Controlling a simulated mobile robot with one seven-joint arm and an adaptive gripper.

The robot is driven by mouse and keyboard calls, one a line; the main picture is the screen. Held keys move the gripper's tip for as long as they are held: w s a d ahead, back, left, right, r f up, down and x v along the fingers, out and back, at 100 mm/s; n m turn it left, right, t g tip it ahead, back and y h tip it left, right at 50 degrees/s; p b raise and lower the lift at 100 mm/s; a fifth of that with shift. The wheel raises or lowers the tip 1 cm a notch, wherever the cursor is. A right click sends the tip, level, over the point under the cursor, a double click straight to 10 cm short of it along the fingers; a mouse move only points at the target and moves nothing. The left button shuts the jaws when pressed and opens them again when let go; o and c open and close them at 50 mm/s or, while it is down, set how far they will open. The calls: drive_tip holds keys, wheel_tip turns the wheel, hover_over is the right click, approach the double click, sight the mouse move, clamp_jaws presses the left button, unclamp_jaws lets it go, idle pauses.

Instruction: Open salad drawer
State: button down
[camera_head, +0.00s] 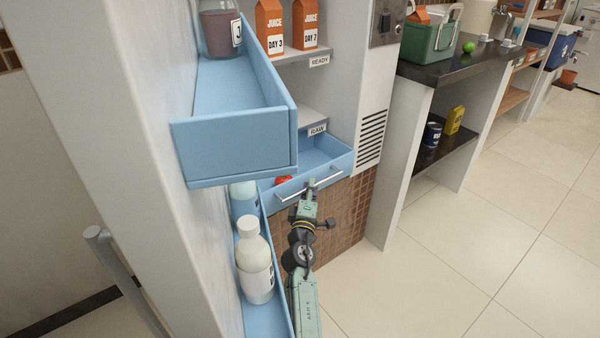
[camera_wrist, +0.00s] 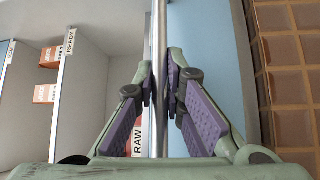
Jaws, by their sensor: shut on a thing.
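The salad drawer (camera_head: 333,167) is a light blue drawer low in the fridge, under the shelf labelled RAW. It stands pulled out, with its inside showing from above. A red item (camera_head: 284,180) shows at its left end. Its metal bar handle (camera_head: 296,190) runs along the front and shows upright in the wrist view (camera_wrist: 159,40). My gripper (camera_head: 311,184) is at the handle's middle. In the wrist view its purple-padded fingers (camera_wrist: 160,85) are shut around the bar. The drawer's blue front (camera_wrist: 205,50) is just behind the bar.
The open fridge door at left carries blue bins (camera_head: 235,146) and a white bottle (camera_head: 254,262), close beside my arm. Orange juice cartons (camera_head: 270,27) stand on the READY shelf. A dark counter (camera_head: 450,68) is at right. The tiled floor (camera_head: 440,275) is clear.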

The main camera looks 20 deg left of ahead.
drive_tip(key=shift+s+d, duration=0.65)
drive_tip(key=shift+d, duration=0.2)
drive_tip(key=c, duration=1.7)
unclamp_jaws()
drive_tip(key=shift+o, duration=0.2)
drive_tip(key=s+d+f, duration=0.1)
drive_tip(key=s, duration=1.1)
drive_tip(key=shift+d+f, duration=0.15)
drive_tip(key=shift+f, duration=0.15)
drive_tip(key=shift+f, duration=0.1)
